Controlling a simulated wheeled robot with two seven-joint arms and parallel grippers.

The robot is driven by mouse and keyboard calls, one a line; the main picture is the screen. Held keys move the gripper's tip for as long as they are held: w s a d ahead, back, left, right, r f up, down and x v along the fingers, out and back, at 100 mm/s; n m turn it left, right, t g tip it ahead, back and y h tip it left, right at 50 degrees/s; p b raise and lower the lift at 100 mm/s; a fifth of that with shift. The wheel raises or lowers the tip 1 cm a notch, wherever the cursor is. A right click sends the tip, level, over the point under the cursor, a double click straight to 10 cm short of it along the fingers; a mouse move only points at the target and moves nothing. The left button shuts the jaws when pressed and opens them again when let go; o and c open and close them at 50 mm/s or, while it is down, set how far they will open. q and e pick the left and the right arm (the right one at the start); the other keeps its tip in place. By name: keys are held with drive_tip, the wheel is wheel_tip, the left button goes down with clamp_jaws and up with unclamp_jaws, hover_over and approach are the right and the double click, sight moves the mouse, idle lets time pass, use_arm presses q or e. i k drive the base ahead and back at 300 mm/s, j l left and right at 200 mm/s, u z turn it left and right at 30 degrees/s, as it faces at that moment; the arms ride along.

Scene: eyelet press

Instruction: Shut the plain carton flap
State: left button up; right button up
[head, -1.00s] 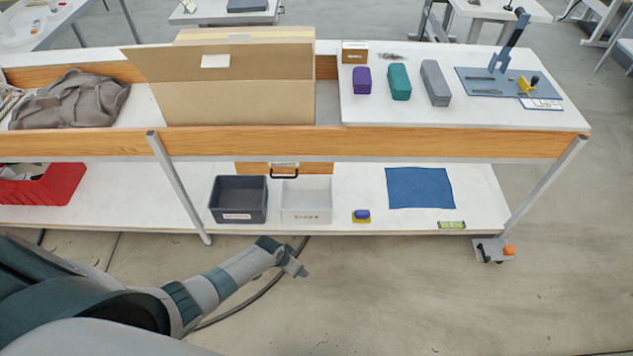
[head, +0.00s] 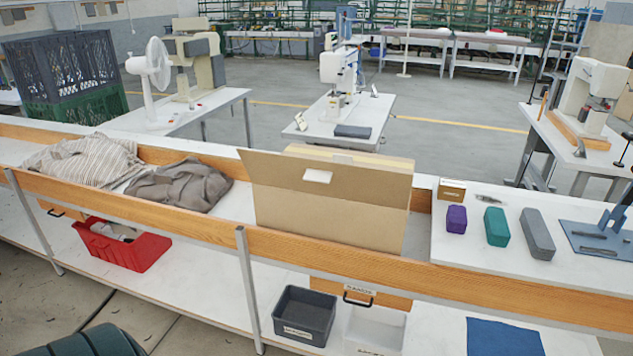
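The plain brown carton (head: 330,218) stands on the upper shelf of the long bench, right of the middle of the head view. Its near flap (head: 275,172), with a blank white label (head: 317,176), stands up along the near side and sticks out past the carton's left edge. A lighter cardboard panel (head: 350,154) shows behind the flap's top edge. The carton's opening and inside are hidden by the flap. Neither of my grippers is in view; only a dark part of my body shows at the bottom left.
Grey cloth (head: 180,186) and striped cloth (head: 85,160) lie left of the carton. A wooden rail (head: 330,258) runs along the bench front. Purple (head: 456,219), teal (head: 496,226) and grey (head: 537,234) blocks stand to the right. A red bin (head: 122,248) and dark bin (head: 304,314) sit below.

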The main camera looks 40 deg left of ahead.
sight(388, 189)
drive_tip(key=u, duration=0.7)
drive_tip(key=i+u, duration=0.45)
drive_tip(key=i+l+u, duration=0.1)
drive_tip(key=i+u, duration=0.2)
drive_tip(key=u, duration=0.15)
drive_tip(key=i+l+u, duration=0.1)
drive_tip(key=i+l, duration=0.2)
drive_tip(key=i, duration=0.15)
drive_tip(key=i+l, duration=0.35)
drive_tip(key=i+j+u, duration=0.05)
